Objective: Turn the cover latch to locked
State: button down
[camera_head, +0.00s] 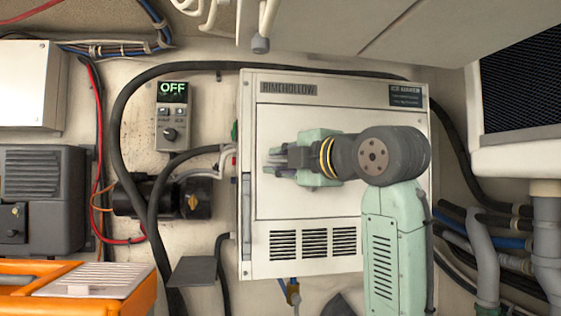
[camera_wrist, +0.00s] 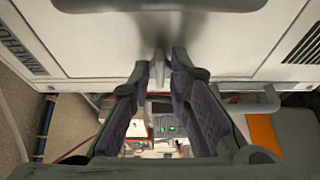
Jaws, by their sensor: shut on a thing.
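The white RIMEHOLLOW ice maker (camera_head: 310,205) is mounted upright on the wall, with its front cover facing out. My gripper (camera_head: 270,161) is at the left part of this cover, its fingers pointing left. In the wrist view my gripper (camera_wrist: 161,78) has its two fingertips close together at the cover's edge. They are shut on a small grey piece (camera_wrist: 160,58), which appears to be the cover latch. The fingertips hide much of it, so its turned position cannot be told. In the head view I cannot make out the latch.
A control box (camera_head: 170,118) left of the ice maker reads OFF. A thick black hose (camera_head: 122,120) loops around it. A dark pump (camera_head: 165,197) sits below. An orange case (camera_head: 120,298) is at the lower left. Pipes (camera_head: 487,262) crowd the right side.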

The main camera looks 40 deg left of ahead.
jog(key=shift+f+m, duration=0.15)
jog(key=shift+m, duration=0.15)
jog(key=m+y+b, duration=0.1)
jog(key=m+b, duration=0.1)
jog(key=shift+f+m+t, duration=0.1)
jog(key=shift+m+t, duration=0.3)
jog(key=m+t+b, duration=0.1)
jog(key=m, duration=0.2)
jog(key=m+t+y+b, duration=0.1)
jog(key=m, duration=0.2)
jog(key=shift+s+f+b, duration=0.1)
jog(key=shift+b, duration=0.2)
jog(key=m+t, duration=0.1)
jog(key=m, duration=0.2)
jog(key=m+t+b, duration=0.1)
jog(key=m+t, duration=0.1)
jog(key=m, duration=0.1)
jog(key=shift+s+a, duration=0.1)
jog(key=shift+a, duration=0.05)
jog(key=m+t+h, duration=0.1)
jog(key=m, duration=0.2)
jog(key=m+t+h+b, duration=0.1)
jog(key=m+t, duration=0.1)
jog(key=m, duration=0.1)
jog(key=shift+m, duration=0.6)
jog(key=c, duration=1.5)
grip_release()
